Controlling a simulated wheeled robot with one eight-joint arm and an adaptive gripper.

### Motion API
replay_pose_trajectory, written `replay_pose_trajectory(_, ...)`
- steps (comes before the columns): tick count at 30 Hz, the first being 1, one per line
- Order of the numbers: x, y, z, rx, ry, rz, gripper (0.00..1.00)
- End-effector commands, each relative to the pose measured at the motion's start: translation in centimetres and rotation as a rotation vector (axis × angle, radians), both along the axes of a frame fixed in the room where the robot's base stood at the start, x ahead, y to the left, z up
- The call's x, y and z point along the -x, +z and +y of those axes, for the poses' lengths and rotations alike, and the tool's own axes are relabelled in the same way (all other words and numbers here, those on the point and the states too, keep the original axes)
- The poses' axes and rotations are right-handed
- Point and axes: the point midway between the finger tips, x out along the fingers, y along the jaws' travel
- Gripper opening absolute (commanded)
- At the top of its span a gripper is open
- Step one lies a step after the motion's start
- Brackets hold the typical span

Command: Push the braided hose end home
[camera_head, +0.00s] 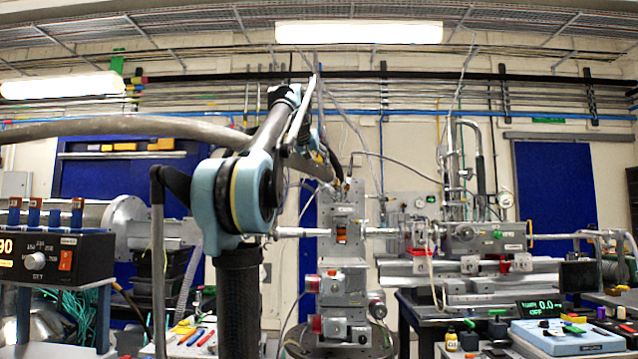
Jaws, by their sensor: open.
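A thick grey-brown hose (120,126), which looks like the braided hose, arches in from the left edge and passes behind my arm. A similar grey length (305,166) shows beyond the arm and slopes down toward the top of the grey metal chamber (343,213). I cannot tell whether its end touches a port there. My arm rises at centre left and bends down toward the same spot. My gripper (332,164) is small and dark at the arm's far end, close to the hose's lower end. It is open; its fingers are partly hidden.
A control box with an orange switch (64,261) stands at left. A beam pipe (302,232) meets the chamber from the left. Metal beamline equipment (487,238) stands at right. Thin cables hang around the chamber top. Tools lie on low benches at front left and right.

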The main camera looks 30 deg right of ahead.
Motion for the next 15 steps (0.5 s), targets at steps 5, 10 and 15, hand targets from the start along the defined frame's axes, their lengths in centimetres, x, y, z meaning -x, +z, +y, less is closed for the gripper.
replay_pose_trajectory(5, 0.0, 2.6, -1.5, 0.025, -0.015, -0.034, 0.64)
replay_pose_trajectory(10, -1.1, 2.5, -1.8, 0.029, -0.007, -0.038, 0.64)
replay_pose_trajectory(15, -3.0, 1.5, -3.1, 0.027, -0.002, -0.039, 0.64)
